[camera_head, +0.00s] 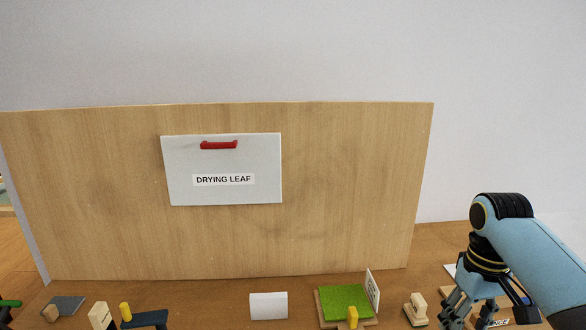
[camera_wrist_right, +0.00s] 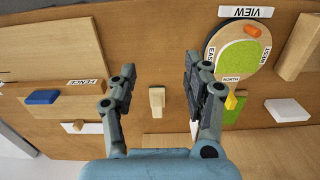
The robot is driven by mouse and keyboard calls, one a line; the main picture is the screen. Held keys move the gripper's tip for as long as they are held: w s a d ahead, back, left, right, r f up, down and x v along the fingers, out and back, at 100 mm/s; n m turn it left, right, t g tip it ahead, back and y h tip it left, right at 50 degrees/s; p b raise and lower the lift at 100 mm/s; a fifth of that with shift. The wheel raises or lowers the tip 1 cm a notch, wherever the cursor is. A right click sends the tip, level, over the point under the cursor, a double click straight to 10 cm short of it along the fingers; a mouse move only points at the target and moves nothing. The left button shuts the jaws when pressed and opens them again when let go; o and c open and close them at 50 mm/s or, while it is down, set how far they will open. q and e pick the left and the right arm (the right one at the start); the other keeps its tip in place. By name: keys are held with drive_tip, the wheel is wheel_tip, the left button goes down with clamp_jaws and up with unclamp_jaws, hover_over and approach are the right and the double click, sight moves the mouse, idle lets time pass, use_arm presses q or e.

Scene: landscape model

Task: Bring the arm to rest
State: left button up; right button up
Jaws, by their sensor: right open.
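My right gripper (camera_head: 468,318) is at the lower right of the head view, pointing down over the table. In the right wrist view its two fingers (camera_wrist_right: 159,72) stand apart with nothing held between them. A small pale wooden block (camera_wrist_right: 157,101) shows in the gap, lying on the table below. It also appears in the head view (camera_head: 416,309), just left of the gripper. My left gripper does not show clearly in either view.
An upright wooden panel (camera_head: 340,190) bears a "DRYING LEAF" sheet (camera_head: 182,195). A green pad (camera_head: 345,297) and white block (camera_head: 268,306) stand before it. A tray labelled FENCE (camera_wrist_right: 75,105) and a round VIEW board (camera_wrist_right: 213,65) flank the fingers.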

drive_tip(key=s+f+b, duration=0.6)
drive_tip(key=s+f, duration=1.6)
drive_tip(key=f, duration=0.3)
drive_tip(key=s+f+t+b, duration=0.1)
drive_tip(key=s+f+b, duration=0.6)
drive_tip(key=s+f, duration=1.6)
drive_tip(key=shift+s+f+h, duration=0.2)
drive_tip(key=shift+f+h, duration=0.2)
drive_tip(key=shift+f, duration=0.5)
